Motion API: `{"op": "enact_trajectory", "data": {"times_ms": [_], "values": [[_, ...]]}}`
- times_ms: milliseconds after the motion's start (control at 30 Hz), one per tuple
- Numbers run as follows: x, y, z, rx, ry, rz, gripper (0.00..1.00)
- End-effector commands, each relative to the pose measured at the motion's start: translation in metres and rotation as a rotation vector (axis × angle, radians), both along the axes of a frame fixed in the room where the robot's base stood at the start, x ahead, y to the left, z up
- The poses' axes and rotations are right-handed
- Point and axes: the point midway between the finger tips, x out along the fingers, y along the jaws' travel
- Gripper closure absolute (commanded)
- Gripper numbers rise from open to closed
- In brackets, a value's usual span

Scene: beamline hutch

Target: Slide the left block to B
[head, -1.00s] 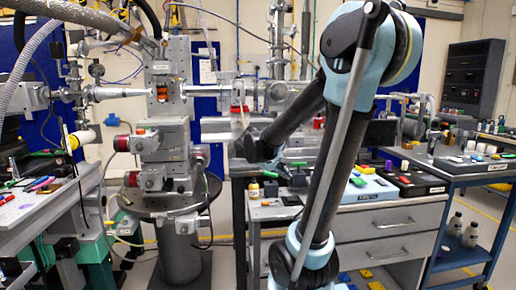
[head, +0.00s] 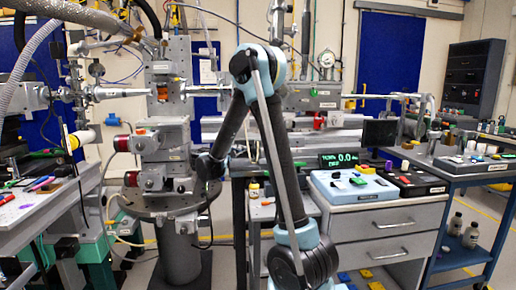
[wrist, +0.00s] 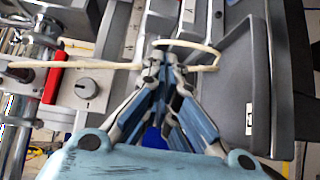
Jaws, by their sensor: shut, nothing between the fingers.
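My gripper (wrist: 164,62) is shut and empty in the wrist view, its fingertips together over grey equipment. A thin cream cable passes close by the tips; I cannot tell whether they touch it. A grey block with a round knob (wrist: 88,87) lies left of the fingers, with a red part (wrist: 53,78) at its left edge. Small dark marks show on the pale grey surfaces ahead, too small to read. I cannot tell which piece is the left block, and no letter B is legible. In the head view my arm reaches left, and its fingertips are not clear.
A grey instrument column (head: 160,135) on a round dark plate (head: 150,205) stands left of my arm. A dark grey bin-like part (wrist: 232,75) lies right of the fingers.

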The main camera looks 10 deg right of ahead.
Motion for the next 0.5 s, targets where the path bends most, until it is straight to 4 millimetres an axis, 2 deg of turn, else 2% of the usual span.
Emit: {"op": "enact_trajectory", "data": {"times_ms": [167, 500], "values": [[0.007, 0.005, -0.001, -0.02, -0.011, 0.008, 1.0], [0.042, -0.032, -0.001, -0.018, -0.011, 0.004, 1.0]]}}
